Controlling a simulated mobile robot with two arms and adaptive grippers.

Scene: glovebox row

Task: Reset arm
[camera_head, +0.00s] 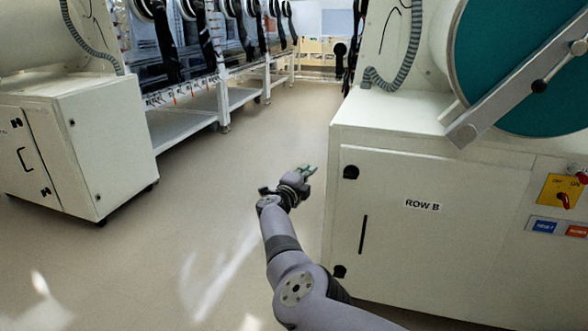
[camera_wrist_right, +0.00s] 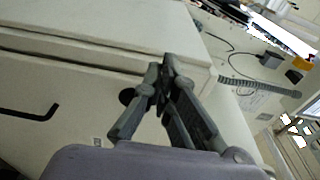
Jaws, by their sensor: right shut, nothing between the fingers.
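My right arm reaches forward from the bottom of the head view, over the aisle floor beside the white ROW B cabinet (camera_head: 425,215). My right gripper (camera_head: 308,170) is at its far end, just left of the cabinet's front corner as seen there. The right wrist view shows the gripper (camera_wrist_right: 164,80) with its fingertips together and nothing between them. Behind the fingers in that view is a pale cabinet (camera_wrist_right: 70,95) with a dark handle. My left gripper is in neither view.
A white cabinet (camera_head: 90,145) stands at the left. Glovebox frames with black gloves (camera_head: 165,45) line the aisle behind it. A teal round door (camera_head: 525,65) with a bar is above the ROW B cabinet, near a yellow switch panel (camera_head: 561,192). The aisle floor (camera_head: 200,200) is clear.

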